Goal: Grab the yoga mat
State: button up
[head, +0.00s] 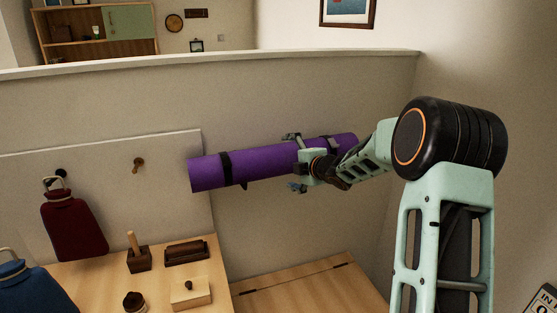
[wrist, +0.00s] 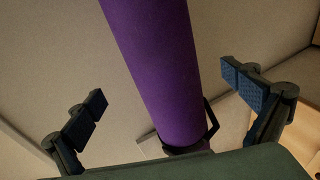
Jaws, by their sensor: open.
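The yoga mat (head: 265,165) is a rolled purple cylinder with black straps. In the head view it lies nearly level in front of the wall, its right end a little higher. My gripper (head: 296,162) is at the mat's right half, with one finger above it and one below. In the wrist view the purple mat (wrist: 160,70) runs between the two open fingers of my gripper (wrist: 168,103), with a gap on each side. What bears the mat is partly hidden; a black loop shows at its lower end in the wrist view.
A wooden bench (head: 290,287) lies below the mat. To the left, a dark red hot-water bottle (head: 75,228) hangs on a pegboard (head: 110,170), and small wooden items, including a box (head: 190,293), stand on a table. A half wall (head: 300,90) is behind.

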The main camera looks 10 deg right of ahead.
aim_at(285, 161)
jog(key=x, duration=0.1)
jog(key=p+x, duration=0.1)
jog(key=x, duration=0.2)
jog(key=shift+w+d+p, duration=0.2)
jog(key=shift+d+p, duration=0.1)
jog(key=shift+d, duration=0.05)
jog(key=shift+w+a+f, duration=0.25)
jog(key=shift+w+f, duration=0.05)
jog(key=shift+w, duration=0.2)
jog(key=c, duration=2.3)
jog(key=shift+o, duration=0.2)
jog(key=shift+r, duration=0.3)
